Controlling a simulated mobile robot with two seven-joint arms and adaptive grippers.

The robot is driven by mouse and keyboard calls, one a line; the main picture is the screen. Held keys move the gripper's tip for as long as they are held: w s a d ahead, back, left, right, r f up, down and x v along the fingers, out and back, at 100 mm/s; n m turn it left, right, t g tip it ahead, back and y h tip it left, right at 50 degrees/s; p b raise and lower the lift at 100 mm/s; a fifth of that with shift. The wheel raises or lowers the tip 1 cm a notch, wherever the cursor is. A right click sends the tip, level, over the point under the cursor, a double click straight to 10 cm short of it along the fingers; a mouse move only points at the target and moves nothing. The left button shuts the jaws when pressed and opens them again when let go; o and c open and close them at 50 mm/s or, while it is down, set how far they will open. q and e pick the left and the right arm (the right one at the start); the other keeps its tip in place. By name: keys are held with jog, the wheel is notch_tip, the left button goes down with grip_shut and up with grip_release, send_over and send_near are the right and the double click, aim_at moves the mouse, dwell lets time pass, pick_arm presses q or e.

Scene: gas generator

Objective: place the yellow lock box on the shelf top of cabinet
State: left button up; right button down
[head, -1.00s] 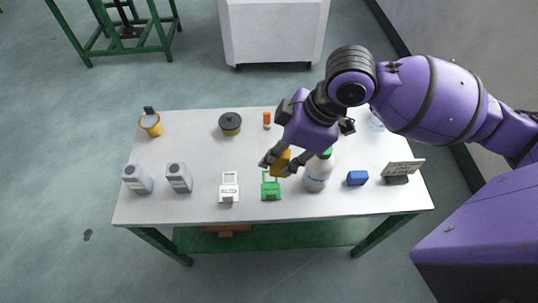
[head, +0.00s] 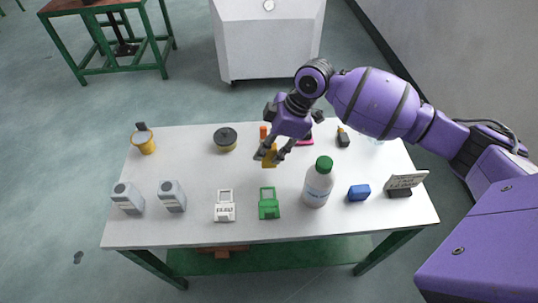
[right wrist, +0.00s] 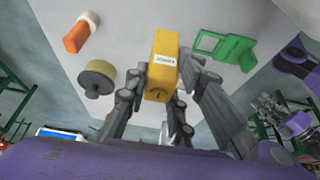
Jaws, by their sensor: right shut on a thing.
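My right gripper (head: 268,156) is shut on the yellow lock box (head: 269,160) and holds it above the middle of the white table (head: 245,178). In the right wrist view the yellow lock box (right wrist: 163,62), with a white label, sits between the two grey fingers (right wrist: 163,100). The fingers hide part of it in the head view. A white cabinet (head: 265,45) with a flat top stands on the floor beyond the table. My left gripper is not seen in the head view.
A dark-lidded pot (head: 225,140) and an orange bottle (head: 263,132) are farther back. Open floor (head: 190,100) separates table and cabinet.

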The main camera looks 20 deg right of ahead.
aim_at(269, 156)
jog(key=shift+w+f, duration=0.2)
jog(key=shift+w+d+f, duration=0.1)
jog(key=shift+w+f, duration=0.05)
jog(key=shift+f, duration=1.45)
jog(key=shift+f, duration=0.1)
jog(key=c, duration=1.5)
grip_release()
jog(key=shift+f, duration=0.1)
